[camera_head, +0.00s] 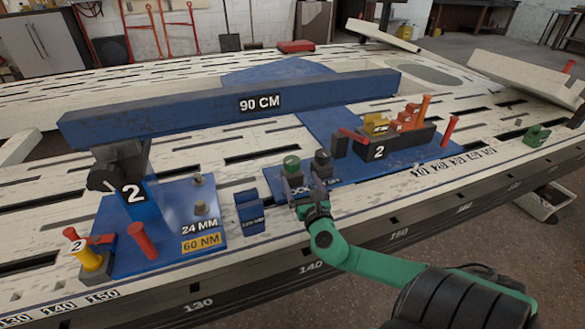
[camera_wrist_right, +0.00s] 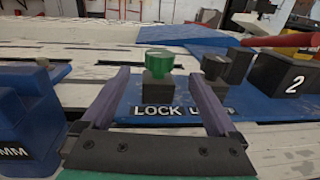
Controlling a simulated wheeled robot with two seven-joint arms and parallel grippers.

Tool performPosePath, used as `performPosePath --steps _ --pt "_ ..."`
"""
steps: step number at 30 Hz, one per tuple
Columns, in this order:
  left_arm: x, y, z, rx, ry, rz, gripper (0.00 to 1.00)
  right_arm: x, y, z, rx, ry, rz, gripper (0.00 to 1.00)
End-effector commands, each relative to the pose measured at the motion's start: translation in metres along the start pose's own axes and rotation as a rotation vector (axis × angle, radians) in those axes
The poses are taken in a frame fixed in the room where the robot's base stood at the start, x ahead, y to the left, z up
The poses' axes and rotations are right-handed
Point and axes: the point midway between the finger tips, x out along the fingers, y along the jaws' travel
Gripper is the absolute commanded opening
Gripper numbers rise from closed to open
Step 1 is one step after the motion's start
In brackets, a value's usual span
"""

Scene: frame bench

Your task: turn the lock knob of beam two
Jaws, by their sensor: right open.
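The green lock knob (camera_head: 291,163) sits on a dark block on the blue plate, behind a label starting "LOCK". It also shows in the right wrist view (camera_wrist_right: 159,62), centred between my fingers and a little beyond their tips. A dark knob (camera_head: 322,157) stands just to its right. My right gripper (camera_head: 302,186) is open and empty in front of the green knob. In the right wrist view its two purple-grey fingers (camera_wrist_right: 158,78) are spread wide. The blue beam (camera_head: 200,106) marked "90 CM" lies behind. My left gripper is not in view.
A dark block (camera_head: 390,153) marked "2" with yellow and orange steps stands to the right. A small blue block (camera_head: 249,213) stands close left of my right gripper. Farther left are a clamp post marked "2" (camera_head: 140,190) and red pegs. The bench (camera_head: 340,220) is slotted.

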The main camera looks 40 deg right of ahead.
Motion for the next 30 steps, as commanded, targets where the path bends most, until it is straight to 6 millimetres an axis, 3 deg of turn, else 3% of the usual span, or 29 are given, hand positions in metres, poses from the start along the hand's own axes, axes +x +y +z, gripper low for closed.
performPosePath --steps 3,9,15,20,24,27,30 --pt "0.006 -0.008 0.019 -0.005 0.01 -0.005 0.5 0.033 0.0 -0.004 0.002 -0.005 -0.002 0.94" --pt "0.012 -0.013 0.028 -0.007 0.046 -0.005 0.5 0.071 0.0 -0.003 0.002 -0.001 -0.001 0.94" --pt "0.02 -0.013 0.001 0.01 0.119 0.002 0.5 0.082 0.0 -0.001 0.0 0.002 0.0 0.94" --pt "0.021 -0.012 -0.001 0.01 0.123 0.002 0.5 0.081 0.0 -0.001 0.0 0.002 0.0 0.94" --pt "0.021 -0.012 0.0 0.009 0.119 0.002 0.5 0.081 0.0 -0.001 0.001 0.002 0.0 0.41" --pt "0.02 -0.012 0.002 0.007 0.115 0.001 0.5 0.081 0.0 -0.001 0.001 0.002 0.0 0.08" --pt "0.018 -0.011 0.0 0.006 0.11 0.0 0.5 0.081 0.0 0.001 0.002 0.001 -0.012 0.08"
